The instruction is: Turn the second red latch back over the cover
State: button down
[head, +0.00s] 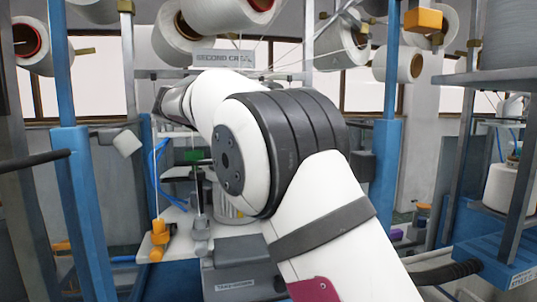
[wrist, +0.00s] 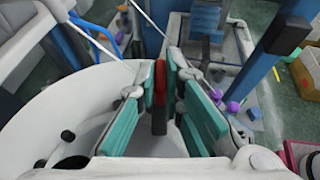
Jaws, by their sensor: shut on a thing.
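In the wrist view my gripper (wrist: 160,108) has its two teal-padded fingers on either side of a narrow upright red piece, the red latch (wrist: 160,78). The fingers are shut on it; its lower part looks dark. A large white rounded body (wrist: 40,108), which may be the cover, lies below and to the left of the fingers. I cannot tell how the latch sits against it. In the head view my arm hides the gripper, the latch and the cover.
A sign (head: 223,57) reading "SECOND CRE…" hangs behind my arm. Blue posts (head: 75,190) stand on both sides, with white yarn cones (head: 95,48) above. A white shelf (head: 180,240) holds an orange fitting (head: 159,238). Thin yarns cross above the gripper in the wrist view.

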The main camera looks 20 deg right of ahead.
jog(key=shift+w+m+g+b, duration=0.2)
jog(key=shift+m+g+b, duration=0.7)
jog(key=shift+g, duration=0.1)
jog(key=shift+s, duration=0.1)
jog(key=c, duration=1.7)
grip_release()
jog(key=shift+d, duration=0.1)
jog(key=shift+s+r+p, duration=0.1)
jog(key=shift+p, duration=0.2)
